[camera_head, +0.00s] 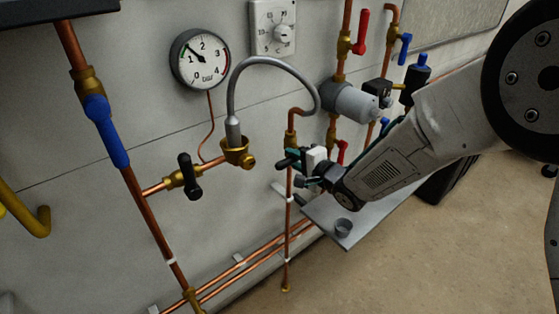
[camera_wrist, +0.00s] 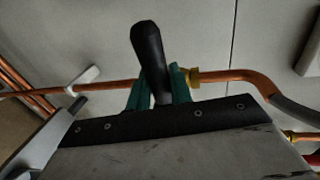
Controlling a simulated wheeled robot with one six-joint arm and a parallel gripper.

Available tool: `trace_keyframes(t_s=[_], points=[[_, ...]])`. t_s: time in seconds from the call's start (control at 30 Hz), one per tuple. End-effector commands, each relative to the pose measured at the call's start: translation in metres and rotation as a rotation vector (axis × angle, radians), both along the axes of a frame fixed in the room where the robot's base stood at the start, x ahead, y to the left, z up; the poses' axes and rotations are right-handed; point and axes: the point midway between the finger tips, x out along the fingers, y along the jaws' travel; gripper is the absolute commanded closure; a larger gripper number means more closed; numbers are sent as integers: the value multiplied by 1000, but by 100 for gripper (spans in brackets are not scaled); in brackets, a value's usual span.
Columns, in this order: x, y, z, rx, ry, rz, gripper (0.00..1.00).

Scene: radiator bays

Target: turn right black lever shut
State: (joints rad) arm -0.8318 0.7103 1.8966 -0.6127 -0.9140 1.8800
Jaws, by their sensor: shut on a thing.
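The right black lever (camera_wrist: 148,48) stands between the two green fingertips of my gripper (camera_wrist: 160,92) in the wrist view. It lies across the copper pipe (camera_wrist: 225,75), roughly at right angles to it in that view. In the head view my gripper (camera_head: 297,166) is at the vertical pipe below the brass fitting, and the right lever's dark end (camera_head: 284,162) shows just left of the jaws. My gripper is shut on this lever. The valve body behind it is mostly hidden. The left black lever (camera_head: 187,174) is on the side branch, apart from my gripper.
A grey hose (camera_head: 268,62) arches to a brass cup (camera_head: 235,152) left of my gripper. A grey cylinder (camera_head: 355,101) and a red lever (camera_head: 361,32) are close above my arm. A gauge (camera_head: 201,59) is on the wall.

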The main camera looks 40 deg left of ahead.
Motion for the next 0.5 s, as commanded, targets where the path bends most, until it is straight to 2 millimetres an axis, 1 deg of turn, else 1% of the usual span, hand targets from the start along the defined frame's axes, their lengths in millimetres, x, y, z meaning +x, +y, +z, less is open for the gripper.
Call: trace_keyframes(t_s=[0.1, 0.43, 0.47, 0.5], points=[[4, -3, 2, 5, 8, -6, 100], [5, -4, 2, 6, 10, -7, 100], [5, -4, 2, 6, 10, -7, 76], [5, -4, 2, 5, 9, -7, 65]])
